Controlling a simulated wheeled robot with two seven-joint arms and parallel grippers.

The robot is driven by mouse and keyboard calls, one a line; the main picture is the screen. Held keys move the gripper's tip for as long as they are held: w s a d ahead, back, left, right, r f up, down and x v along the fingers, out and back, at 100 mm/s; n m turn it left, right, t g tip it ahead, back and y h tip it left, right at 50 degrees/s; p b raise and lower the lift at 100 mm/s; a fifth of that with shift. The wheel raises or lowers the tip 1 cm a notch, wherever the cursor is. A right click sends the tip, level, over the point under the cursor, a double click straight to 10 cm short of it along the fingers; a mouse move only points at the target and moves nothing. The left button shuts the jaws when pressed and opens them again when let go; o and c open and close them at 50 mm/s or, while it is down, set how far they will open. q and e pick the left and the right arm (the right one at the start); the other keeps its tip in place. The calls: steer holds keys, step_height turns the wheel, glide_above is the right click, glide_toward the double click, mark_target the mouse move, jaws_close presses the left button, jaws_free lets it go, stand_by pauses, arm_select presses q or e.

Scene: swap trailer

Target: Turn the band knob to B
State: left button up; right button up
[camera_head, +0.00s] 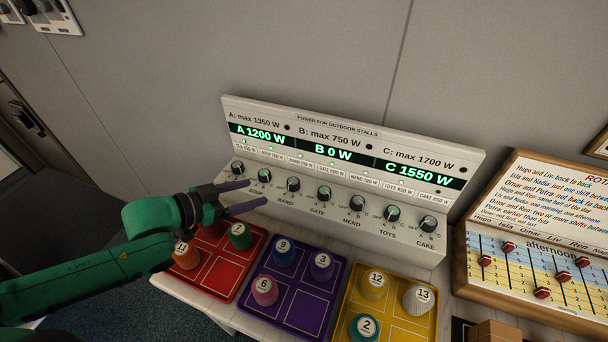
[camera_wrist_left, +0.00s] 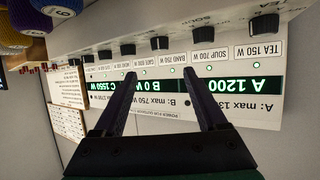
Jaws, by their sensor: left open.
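The band knob (camera_head: 293,184) is a dark round knob with a pale pointer, third from the left in the row on a white power panel (camera_head: 270,112). Its exact pointer setting is too small to tell. In the left wrist view, upside down, the band knob (camera_wrist_left: 160,43) sticks out just beyond the gap between my fingers. My left gripper (camera_head: 257,192) is open and empty, its fingertips left of the band knob and in front of the soup knob's area. The gripper (camera_wrist_left: 160,73) also shows in the wrist view. My right gripper is out of view.
The panel displays read A 1200 W, B 0 W and C 1550 W. Soup (camera_head: 263,176) and gate (camera_head: 324,193) knobs flank the band knob. Red (camera_head: 222,279), purple (camera_head: 305,309) and yellow (camera_head: 398,331) trays with numbered pieces lie below. A slider board (camera_head: 535,240) stands right.

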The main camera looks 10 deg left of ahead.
mark_target(292, 182)
arm_select(q)
steer(key=b+x, duration=0.5)
steer(key=x, duration=0.7)
steer(key=shift+b, duration=0.4)
steer(key=shift+w+d+f, duration=0.3)
steer(key=shift+d, duration=0.05)
jaws_close()
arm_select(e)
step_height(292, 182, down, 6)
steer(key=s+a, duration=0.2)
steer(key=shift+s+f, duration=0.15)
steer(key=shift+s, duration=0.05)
